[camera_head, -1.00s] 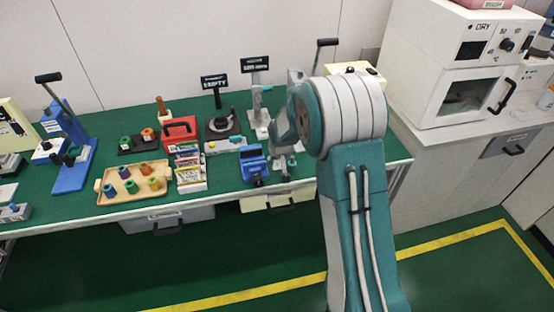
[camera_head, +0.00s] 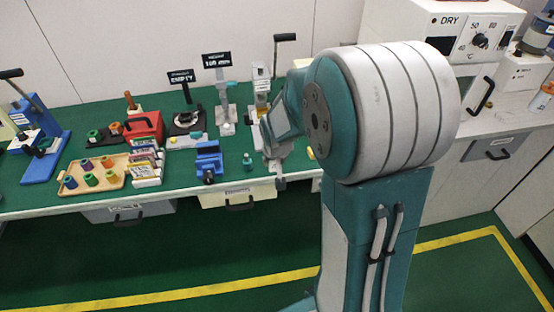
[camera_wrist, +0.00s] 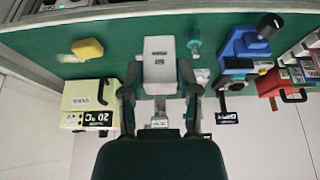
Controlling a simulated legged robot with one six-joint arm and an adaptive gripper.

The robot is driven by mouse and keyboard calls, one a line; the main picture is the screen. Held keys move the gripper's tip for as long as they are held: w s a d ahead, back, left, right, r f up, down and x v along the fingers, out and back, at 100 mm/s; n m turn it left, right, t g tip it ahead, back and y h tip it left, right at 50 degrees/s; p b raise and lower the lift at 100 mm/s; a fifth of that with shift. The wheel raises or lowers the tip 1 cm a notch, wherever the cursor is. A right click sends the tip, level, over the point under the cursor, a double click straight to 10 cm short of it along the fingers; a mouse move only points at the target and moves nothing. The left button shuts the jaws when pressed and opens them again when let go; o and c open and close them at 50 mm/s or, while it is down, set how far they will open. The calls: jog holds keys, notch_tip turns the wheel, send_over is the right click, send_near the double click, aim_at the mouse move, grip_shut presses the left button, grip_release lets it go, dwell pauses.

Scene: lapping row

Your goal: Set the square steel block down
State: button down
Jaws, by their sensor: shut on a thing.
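My gripper (camera_wrist: 158,88) is shut on the square steel block (camera_wrist: 160,66), a pale grey block with small dark markings between the two dark fingers in the wrist view. In the head view, my gripper (camera_head: 276,160) is beyond my large arm joint, at the front edge of the green bench (camera_head: 60,202). A small grey piece of the block (camera_head: 281,184) seems to show at its lower end. I cannot tell whether the block touches the bench top.
A small teal bottle (camera_head: 247,162) and a blue vise (camera_head: 209,162) stand beside my gripper. A yellow piece (camera_wrist: 87,48) lies on the other side. Behind are stands with black signs (camera_head: 217,59). A wooden tray (camera_head: 117,184) with coloured spools is farther left. Drawers hang under the bench.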

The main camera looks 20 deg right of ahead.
jog(key=shift+w+a, duration=0.2)
jog(key=shift+a, duration=0.05)
jog(key=w+d+f, duration=0.2)
jog(key=w+f, duration=0.1)
jog(key=w+d+f, duration=0.2)
jog(key=w, duration=0.2)
jog(key=w+d+f, duration=0.2)
jog(key=w+f, duration=0.1)
jog(key=shift+w+d+f, duration=0.2)
jog(key=shift+w+f, duration=0.05)
jog(key=shift+f, duration=0.05)
jog(key=shift+w+a+f, duration=0.2)
jog(key=shift+w+f, duration=0.1)
jog(key=shift+f, duration=0.05)
jog(key=shift+w+f, duration=0.15)
jog(key=shift+f, duration=0.2)
jog(key=f, duration=0.2)
jog(key=shift+d+f, duration=0.3)
jog(key=shift+d, duration=0.05)
jog(key=shift+d+f, duration=0.1)
jog(key=shift+d, duration=0.1)
jog(key=shift+a+f, duration=0.1)
jog(key=shift+a, duration=0.05)
jog(key=shift+c, duration=1.6)
grip_release()
jog(key=shift+a, duration=0.2)
jog(key=shift+d, duration=0.1)
